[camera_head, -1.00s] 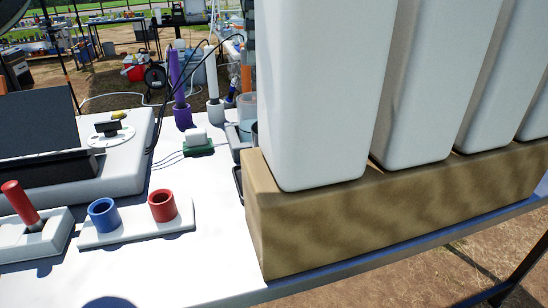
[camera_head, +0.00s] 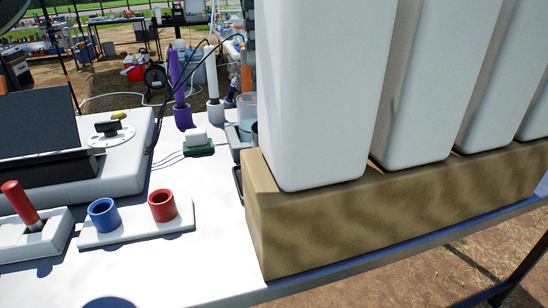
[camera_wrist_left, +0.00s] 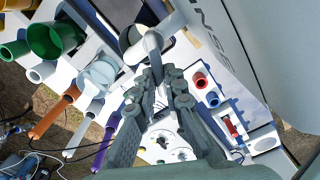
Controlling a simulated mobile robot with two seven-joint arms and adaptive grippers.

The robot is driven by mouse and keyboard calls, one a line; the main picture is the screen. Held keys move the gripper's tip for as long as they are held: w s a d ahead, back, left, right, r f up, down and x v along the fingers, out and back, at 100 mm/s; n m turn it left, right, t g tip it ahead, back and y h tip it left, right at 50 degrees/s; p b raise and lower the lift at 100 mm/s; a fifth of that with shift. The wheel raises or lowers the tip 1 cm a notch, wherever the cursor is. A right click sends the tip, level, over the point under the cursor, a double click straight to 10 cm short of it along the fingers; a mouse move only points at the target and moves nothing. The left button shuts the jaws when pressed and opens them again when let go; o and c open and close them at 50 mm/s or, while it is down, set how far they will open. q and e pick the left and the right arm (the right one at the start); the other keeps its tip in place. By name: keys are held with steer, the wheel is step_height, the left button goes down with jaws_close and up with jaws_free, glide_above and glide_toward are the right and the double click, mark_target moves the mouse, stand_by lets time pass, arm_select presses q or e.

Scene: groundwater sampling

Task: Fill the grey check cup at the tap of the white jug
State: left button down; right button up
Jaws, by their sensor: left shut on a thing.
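In the left wrist view, my left gripper (camera_wrist_left: 156,80) is shut on a grey stem-like part that looks joined to the grey check cup (camera_wrist_left: 134,44). The cup's dark round mouth shows just beyond the fingertips. The white jug (camera_wrist_left: 262,45), with dark lettering, fills the upper right of that view, close to the cup. A pale part between cup and jug may be the tap; I cannot tell, nor see any water or the cup's fill. In the head view, tall white jugs (camera_head: 322,95) stand at the right; neither gripper nor the cup shows there.
The jugs stand on a brown block (camera_head: 330,220) along the right table edge. A white holder with blue (camera_head: 104,216) and red (camera_head: 162,206) cups stands at the front left. A purple tube stand (camera_head: 182,115) is farther back. The table (camera_head: 200,250) in front is bare.

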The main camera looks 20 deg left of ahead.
arm_select(q)
steer(key=n, duration=0.1)
steer(key=s+n, duration=0.1)
steer(key=n, duration=0.3)
steer(key=shift+s+d, duration=0.25)
steer(key=shift+d, duration=0.05)
steer(key=c, duration=1.5)
jaws_free()
steer(key=shift+c, duration=0.2)
steer(key=shift+r, duration=0.15)
step_height(320, 180, up, 12)
